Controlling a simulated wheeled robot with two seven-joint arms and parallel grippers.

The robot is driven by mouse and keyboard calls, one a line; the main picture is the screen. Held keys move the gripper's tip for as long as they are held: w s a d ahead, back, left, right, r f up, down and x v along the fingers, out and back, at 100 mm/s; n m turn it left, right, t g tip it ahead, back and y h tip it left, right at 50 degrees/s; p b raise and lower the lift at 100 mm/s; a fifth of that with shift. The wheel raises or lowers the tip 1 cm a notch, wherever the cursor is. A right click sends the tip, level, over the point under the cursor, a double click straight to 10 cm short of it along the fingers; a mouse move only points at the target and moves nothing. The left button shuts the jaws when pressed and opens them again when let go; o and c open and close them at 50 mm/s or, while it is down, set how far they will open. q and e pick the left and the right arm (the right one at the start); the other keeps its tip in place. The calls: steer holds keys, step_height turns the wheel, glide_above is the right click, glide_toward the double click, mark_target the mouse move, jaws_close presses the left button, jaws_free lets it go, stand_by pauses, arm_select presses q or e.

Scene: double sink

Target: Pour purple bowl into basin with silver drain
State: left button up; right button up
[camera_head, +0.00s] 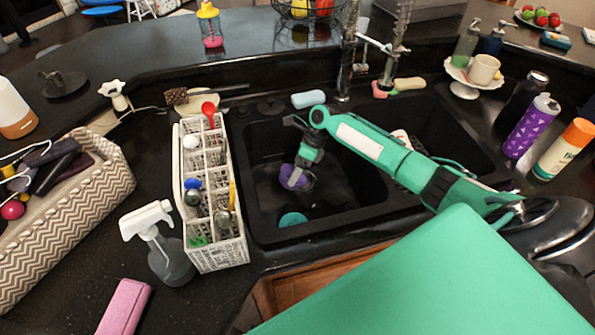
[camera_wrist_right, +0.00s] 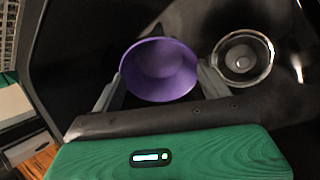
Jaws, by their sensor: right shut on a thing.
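The purple bowl (camera_head: 289,178) is low in the left black basin (camera_head: 262,222) in the head view. My right gripper (camera_head: 299,180) reaches down into this basin and is shut on the bowl. In the right wrist view the purple bowl (camera_wrist_right: 160,72) sits between the fingers of my right gripper (camera_wrist_right: 160,88), its open side facing the camera. I see nothing inside it. I cannot tell whether the bowl touches the floor. My left gripper is not in view.
The right basin (camera_head: 440,125) is partly hidden by my arm. A white cutlery rack (camera_head: 222,255) stands left of the sink. The faucet (camera_head: 347,60) rises behind it. A spray bottle (camera_head: 168,262) stands front left.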

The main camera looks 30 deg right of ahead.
steer(key=shift+a+f+h+b, duration=0.4)
steer(key=shift+a+h+b, duration=0.2)
steer(key=shift+a+b, duration=0.25)
steer(key=a+p, duration=0.1)
steer(key=p, duration=0.1)
steer(key=h+p, duration=0.1)
steer(key=p, duration=0.2)
steer(key=shift+a+r, duration=0.35)
arm_select(q)
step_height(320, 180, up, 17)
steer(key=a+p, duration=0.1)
steer(key=p, duration=1.3)
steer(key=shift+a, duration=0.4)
arm_select(e)
steer(key=a+r+h, duration=0.4)
steer(key=r, duration=0.2)
steer(key=shift+w+a+r+g+h, duration=0.25)
steer(key=shift+a+r+g+h, duration=0.05)
steer(key=shift+h, duration=0.1)
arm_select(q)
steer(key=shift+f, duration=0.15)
